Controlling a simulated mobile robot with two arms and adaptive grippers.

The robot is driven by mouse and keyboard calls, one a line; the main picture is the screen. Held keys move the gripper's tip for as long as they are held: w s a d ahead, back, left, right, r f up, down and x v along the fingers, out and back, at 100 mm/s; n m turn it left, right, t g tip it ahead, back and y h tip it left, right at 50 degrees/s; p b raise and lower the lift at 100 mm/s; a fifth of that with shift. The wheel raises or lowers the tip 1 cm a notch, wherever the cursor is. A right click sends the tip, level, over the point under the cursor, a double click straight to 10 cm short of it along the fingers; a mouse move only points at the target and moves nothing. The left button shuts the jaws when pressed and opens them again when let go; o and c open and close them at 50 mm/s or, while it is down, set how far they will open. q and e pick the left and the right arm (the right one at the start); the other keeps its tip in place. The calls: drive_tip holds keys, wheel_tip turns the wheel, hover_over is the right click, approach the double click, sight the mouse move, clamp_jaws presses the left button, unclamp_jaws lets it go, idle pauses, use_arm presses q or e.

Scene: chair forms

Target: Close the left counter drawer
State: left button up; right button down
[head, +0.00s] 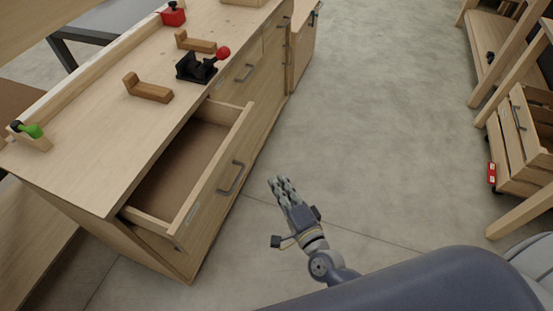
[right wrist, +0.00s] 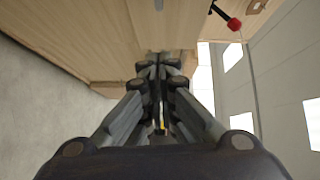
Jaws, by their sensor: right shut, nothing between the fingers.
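The left counter drawer (head: 212,182) is pulled well out of the wooden counter (head: 118,165) in the head view. Its inside is empty and its grey bar handle (head: 231,178) is on the front panel. My right gripper (head: 282,184) is to the right of the drawer front, apart from it, with its fingers together and nothing between them. In the right wrist view the shut fingers (right wrist: 158,68) point at a light wooden surface (right wrist: 75,35); I cannot tell which panel it is. My left gripper is not in view.
On the countertop are a black clamp with a red knob (head: 197,67), wooden blocks (head: 148,88), a green-handled tool (head: 32,131) and a red item (head: 173,15). A closed drawer (head: 246,72) is farther along. A wooden rack with crates (head: 519,135) stands at right. The floor (head: 385,120) between is clear.

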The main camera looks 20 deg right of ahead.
drive_tip(key=shift+m, duration=0.4)
drive_tip(key=shift+w+a+r+p, duration=0.25)
drive_tip(key=shift+w+a, duration=0.5)
drive_tip(key=shift+w, duration=1.3)
drive_tip(key=shift+w+a+r+p, duration=0.2)
drive_tip(key=shift+w+a, duration=0.5)
drive_tip(key=shift+w, duration=1.4)
drive_tip(key=shift+w+a+r+p, duration=0.2)
drive_tip(key=shift+w+a, duration=0.55)
drive_tip(key=shift+w, duration=1.3)
